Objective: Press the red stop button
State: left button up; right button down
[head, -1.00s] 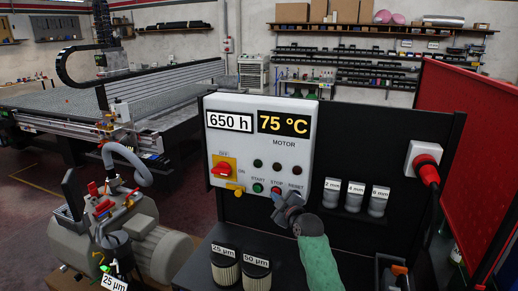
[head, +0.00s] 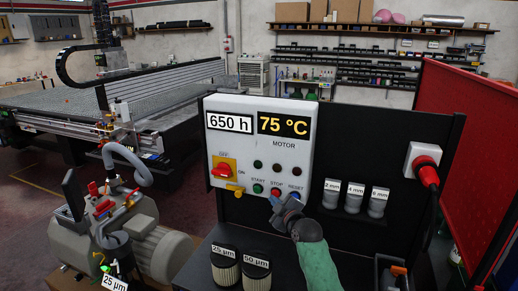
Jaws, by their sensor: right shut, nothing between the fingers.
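The red stop button (head: 276,190) is on the white control panel (head: 225,147), under the label STOP. The green start button (head: 258,188) is to its left and the blue reset button (head: 295,197) to its right. My right gripper (head: 274,201) is shut and empty, its tips just below the stop button in the picture. I cannot tell whether they touch the panel. My right gripper hides part of the panel's lower right edge. My left gripper is not in view.
A red rotary switch (head: 222,169) with a yellow padlock (head: 235,188) sits left on the panel. Two filters (head: 224,266) stand below. Several labelled cups (head: 354,197) and a red plug (head: 427,166) are on the black board to the right.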

jog(key=s, duration=0.1)
jog(key=s+a+p, duration=0.1)
jog(key=s, duration=0.3)
jog(key=shift+a+p, duration=0.3)
dwell(0.4)
